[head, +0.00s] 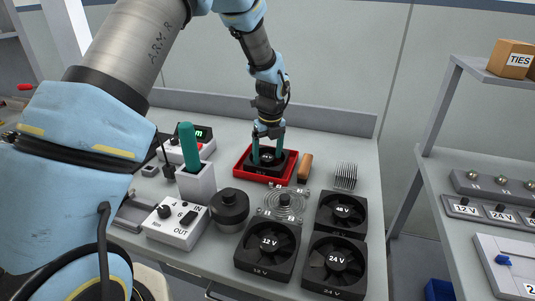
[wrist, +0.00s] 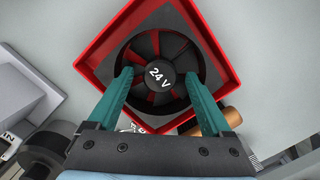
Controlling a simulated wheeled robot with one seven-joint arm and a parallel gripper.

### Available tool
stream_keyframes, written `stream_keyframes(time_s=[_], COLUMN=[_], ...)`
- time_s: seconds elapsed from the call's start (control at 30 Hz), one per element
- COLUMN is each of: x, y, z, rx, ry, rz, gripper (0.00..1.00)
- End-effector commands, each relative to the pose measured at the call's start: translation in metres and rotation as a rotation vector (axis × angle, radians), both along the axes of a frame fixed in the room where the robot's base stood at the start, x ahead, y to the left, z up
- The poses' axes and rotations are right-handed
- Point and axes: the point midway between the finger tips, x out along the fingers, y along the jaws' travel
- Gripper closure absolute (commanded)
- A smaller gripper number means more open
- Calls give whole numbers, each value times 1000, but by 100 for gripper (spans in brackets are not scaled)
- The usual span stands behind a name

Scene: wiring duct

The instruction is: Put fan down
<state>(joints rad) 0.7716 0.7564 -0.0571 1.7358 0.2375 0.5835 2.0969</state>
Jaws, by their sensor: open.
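A black fan (head: 264,163) sits in the red tray (head: 239,172) at the back of the bench. In the wrist view the same fan (wrist: 185,52) shows a "24 V" label on its hub, and the red tray (wrist: 92,66) surrounds it. My gripper (head: 268,157) is over the tray with its green fingers down at the fan. In the wrist view my gripper (wrist: 158,80) has its fingers spread apart, one on each side of the fan. Whether the fingertips touch the fan's sides I cannot tell.
More fans stand at the front: a 12 V fan (head: 268,247), a 24 V fan (head: 335,265) and a 48 V fan (head: 342,213). A finger guard (head: 285,203), a dark round part (head: 229,208), a wooden-handled item (head: 305,167) and a heat sink (head: 345,176) lie close to the tray.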

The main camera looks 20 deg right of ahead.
Motion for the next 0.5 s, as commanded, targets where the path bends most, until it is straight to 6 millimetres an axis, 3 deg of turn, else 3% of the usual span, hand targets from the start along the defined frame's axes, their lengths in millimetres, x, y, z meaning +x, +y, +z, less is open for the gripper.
stream_keyframes(time_s=[0.17,0.5], x=[-1,-9], y=[-1,-1], z=[16,84], rx=[-3,-4], ry=[-2,-3], rz=[1,1], gripper=[17,17])
